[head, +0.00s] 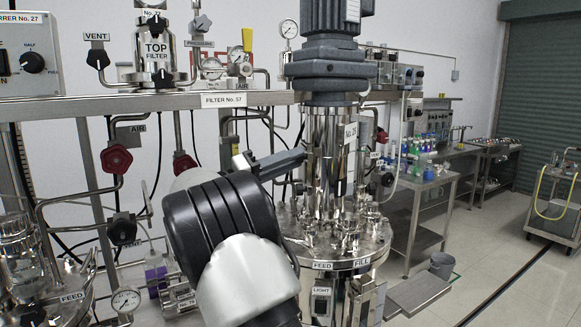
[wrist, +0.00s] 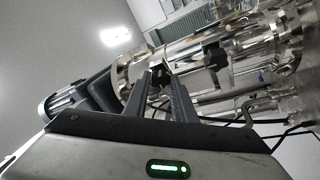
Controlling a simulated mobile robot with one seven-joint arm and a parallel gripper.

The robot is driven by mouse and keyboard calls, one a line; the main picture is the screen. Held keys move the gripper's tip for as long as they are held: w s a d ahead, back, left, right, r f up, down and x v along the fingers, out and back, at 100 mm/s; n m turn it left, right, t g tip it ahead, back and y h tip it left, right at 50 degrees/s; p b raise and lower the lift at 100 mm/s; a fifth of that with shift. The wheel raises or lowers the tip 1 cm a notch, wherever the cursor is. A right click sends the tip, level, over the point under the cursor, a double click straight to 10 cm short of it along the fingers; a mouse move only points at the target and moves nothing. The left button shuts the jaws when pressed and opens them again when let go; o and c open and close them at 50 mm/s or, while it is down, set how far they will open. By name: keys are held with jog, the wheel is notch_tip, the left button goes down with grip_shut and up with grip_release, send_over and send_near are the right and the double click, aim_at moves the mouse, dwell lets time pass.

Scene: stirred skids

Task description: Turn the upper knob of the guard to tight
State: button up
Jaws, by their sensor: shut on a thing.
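The guard (head: 325,150) is a shiny upright metal cylinder under the dark stirrer motor (head: 332,18), labelled No. 26. In the head view my gripper (head: 300,156) reaches from the left to the guard's upper left side, with its fingertips against it. In the wrist view, tilted on its side, the guard (wrist: 245,48) runs to the right and my two dark fingers (wrist: 157,80) close on a small part at its near end, which I take as the upper knob. The fingers mostly hide that knob, so I cannot tell its turn. Another dark knob (wrist: 214,54) shows farther along the guard.
A steel vessel lid (head: 330,262) crowded with fittings lies below the guard. At left are a pipe rack with red handwheels (head: 116,159) and a shelf rail (head: 160,104). A side bench (head: 430,178) with bottles stands at right; the floor there is largely clear.

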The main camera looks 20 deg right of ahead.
jog(key=m+g+b, duration=0.1)
jog(key=m+b, duration=0.1)
jog(key=b, duration=0.1)
jog(key=m+g+h+b, duration=0.1)
jog(key=m+b, duration=0.2)
jog(key=f+m+g+h+b, duration=0.1)
jog(key=m+b, duration=0.1)
jog(key=b, duration=0.1)
jog(key=shift+w+m, duration=0.25)
jog(key=shift+m, duration=0.05)
jog(key=m+g+p, duration=0.2)
jog(key=m+p, duration=0.1)
jog(key=m, duration=0.1)
jog(key=m+g+p, duration=0.2)
jog(key=m+p, duration=0.1)
jog(key=m, duration=0.1)
jog(key=r+m+g+p, duration=0.1)
jog(key=m+g+p, duration=0.1)
jog(key=m+p, duration=0.1)
jog(key=shift+w+m+g+y+p, duration=0.3)
jog(key=shift+m+g+y, duration=0.1)
jog(key=shift+m, duration=0.4)
jog(key=shift+f, duration=0.2)
jog(key=o, duration=1.1)
jog(key=shift+c, duration=0.2)
